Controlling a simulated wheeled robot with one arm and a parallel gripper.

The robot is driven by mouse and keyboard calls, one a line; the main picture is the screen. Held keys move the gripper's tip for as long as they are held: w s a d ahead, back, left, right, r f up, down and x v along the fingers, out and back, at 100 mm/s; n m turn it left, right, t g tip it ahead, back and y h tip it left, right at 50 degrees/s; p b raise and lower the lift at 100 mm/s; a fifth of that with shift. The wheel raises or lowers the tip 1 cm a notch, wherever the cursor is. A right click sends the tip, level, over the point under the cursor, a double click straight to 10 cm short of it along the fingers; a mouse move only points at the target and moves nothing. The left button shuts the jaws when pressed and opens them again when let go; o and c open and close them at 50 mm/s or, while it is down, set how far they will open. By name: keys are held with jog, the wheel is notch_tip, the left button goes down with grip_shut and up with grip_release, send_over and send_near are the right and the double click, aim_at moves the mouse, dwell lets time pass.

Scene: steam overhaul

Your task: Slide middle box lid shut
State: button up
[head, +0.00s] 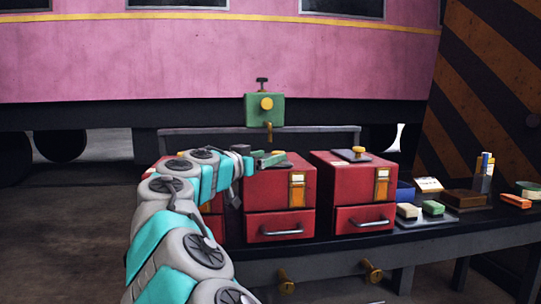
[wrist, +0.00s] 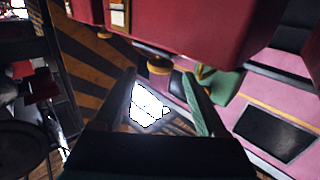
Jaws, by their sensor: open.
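The middle red box (head: 280,198) stands on the dark bench, with a brass latch plate and a drawer with a grey handle. My gripper (head: 268,159) is at its top, coming from the left, and hides much of its lid. In the wrist view the scene is inverted: a red box (wrist: 215,28), seemingly the middle one, fills the top. A brass knob (wrist: 159,65) shows beyond and between my open fingers (wrist: 158,90), with no clear contact. I cannot tell how far the lid is open.
The right red box (head: 348,195) has a dark lid with a brass knob. My arm partly hides the left box (head: 212,225). A green unit (head: 264,109) rises behind. Small blocks (head: 433,208) and a brown tray (head: 464,199) lie at the right.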

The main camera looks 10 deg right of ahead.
aim_at(278, 152)
jog(key=shift+x, duration=2.6)
grip_shut()
